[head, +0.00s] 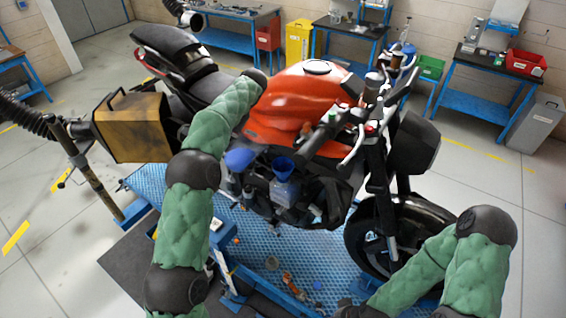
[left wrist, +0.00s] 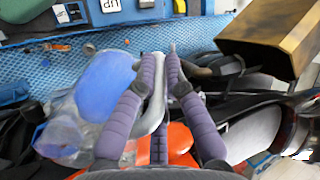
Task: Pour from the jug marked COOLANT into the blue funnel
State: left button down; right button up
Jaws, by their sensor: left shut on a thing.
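My left gripper (left wrist: 160,75) has its purple fingers shut on the pale handle of a translucent jug (left wrist: 62,138) in the left wrist view. A large blue area shows at the jug; I cannot tell whether it is liquid inside. No COOLANT marking is readable. In the head view my left forearm hides this gripper; a rounded blue shape (head: 238,159) sits right beside the forearm. The blue funnel (head: 284,167) stands above a pale bluish container (head: 285,192) in front of the motorcycle's engine, apart from that blue shape. My right gripper is below the head picture's edge.
The motorcycle with its orange tank (head: 300,95) stands behind the funnel. A brown metal box (head: 132,125) is at the left, also in the left wrist view (left wrist: 275,35). Blue patterned platform (head: 245,235) lies below, with small items on it.

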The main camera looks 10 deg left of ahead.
pick_arm(q)
jog(key=shift+s+a+r+p, duration=0.15)
jog(key=shift+a+r+p, duration=0.25)
jog(key=shift+a+r, duration=0.3)
jog(key=shift+s+a+h, duration=0.1)
jog(key=shift+a+h, duration=0.3)
jog(key=shift+h, duration=0.3)
jog(key=a+t+h+p, duration=0.1)
jog(key=h, duration=0.1)
jog(key=a+h+p, duration=0.1)
jog(key=h, duration=0.2)
jog(key=shift+s+a+t+p, duration=0.3)
jog(key=shift+s+a+t, duration=0.1)
jog(key=shift+s+a+r, duration=0.25)
jog(key=shift+a+r, duration=0.5)
jog(key=shift+a, duration=0.25)
jog(key=shift+s+a+r, duration=0.25)
jog(key=shift+a+r, duration=0.45)
jog(key=shift+a, duration=0.25)
